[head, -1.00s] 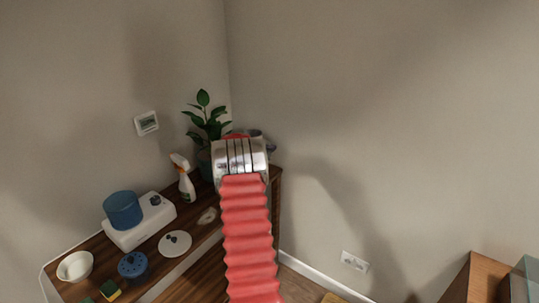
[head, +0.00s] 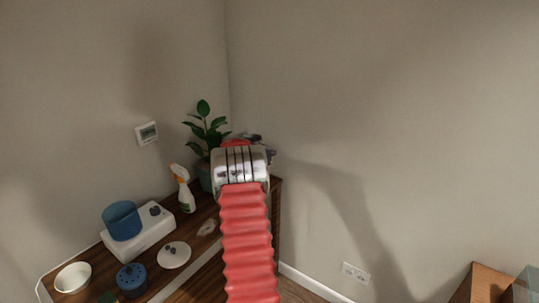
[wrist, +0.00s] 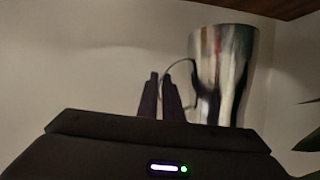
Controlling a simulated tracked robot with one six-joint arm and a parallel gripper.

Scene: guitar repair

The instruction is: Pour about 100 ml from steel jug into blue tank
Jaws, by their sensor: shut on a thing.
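The steel jug (wrist: 230,75) is shiny and tapered, at the right of centre in the wrist view, with a curved handle on its left. My gripper (wrist: 162,90) is shut at that handle. In the head view my red-sleeved arm hides the jug and most of my gripper; a dark part (head: 262,150) shows beyond the arm's end. The blue tank (head: 121,221) is an open round vessel on a white base (head: 140,239), on the wooden cabinet at lower left, apart from my gripper.
The cabinet also holds a spray bottle (head: 183,188), a plant (head: 207,127), a white lid (head: 174,255), a dark blue perforated pot (head: 131,279) and a white bowl (head: 73,277). Walls stand close behind. A wooden box (head: 485,285) is at lower right.

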